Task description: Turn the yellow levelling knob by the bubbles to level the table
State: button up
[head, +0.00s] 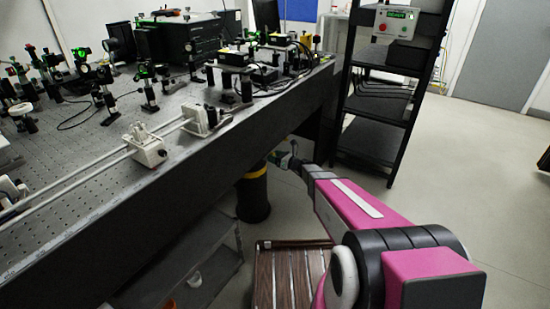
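The optical table (70,150) fills the left, with a dark perforated top and a black side. A black cylindrical leg (254,200) stands under its right part. A yellow ring (256,172) near the top of this leg appears to be the levelling knob. The table side hides what is above it. My gripper (277,158) is at the end of my pink arm, just right of the yellow ring and slightly higher in the picture. It is small and dark here. I cannot tell whether it touches the ring or whether its fingers are open. I cannot make out any bubbles.
Optical mounts and a long rail (75,180) with white carriages stand on the table. A black shelf rack (375,130) stands behind my arm. A slatted wooden platform (290,280) lies on the floor below. Grey floor (480,180) is clear at the right.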

jog(key=v, duration=1)
jog(key=shift+s+d, duration=0.25)
jog(key=shift+d, duration=0.1)
jog(key=s+a+r+n+g+h, duration=0.2)
jog(key=s+n+g+h, duration=0.45)
jog(key=s+n, duration=0.85)
jog(key=s+d+r+n+g+h, duration=0.3)
jog(key=s+d+n+h, duration=0.5)
jog(key=n, duration=0.4)
jog(key=shift+s+d+r, duration=0.65)
jog(key=shift+s+r, duration=0.25)
jog(key=shift+s, duration=0.05)
